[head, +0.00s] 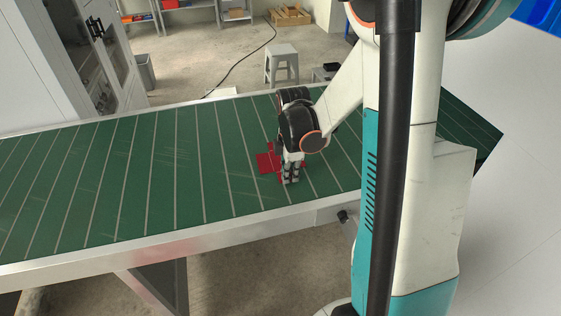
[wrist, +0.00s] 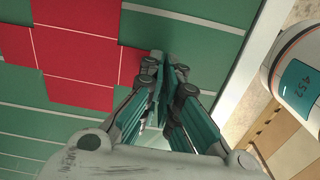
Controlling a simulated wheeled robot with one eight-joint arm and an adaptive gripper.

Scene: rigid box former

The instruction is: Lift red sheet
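The red sheet (head: 264,163) lies on the green slatted table, partly hidden behind my gripper. In the wrist view the red sheet (wrist: 75,50) is a flat, cross-like blank with pale lines between its panels. My gripper (head: 291,181) points down at the sheet's near right side. In the wrist view my gripper (wrist: 165,75) has its fingers close together, beside the edge of the sheet's right-hand flap. No red shows clearly between the fingertips. The fingers hide the end of that flap, so contact with it cannot be told.
The green table (head: 130,180) has pale stripes and a metal rim, and is clear to the left. A grey stool (head: 281,62) stands on the floor behind it. A white cylinder with a teal label (wrist: 300,62) shows at right in the wrist view.

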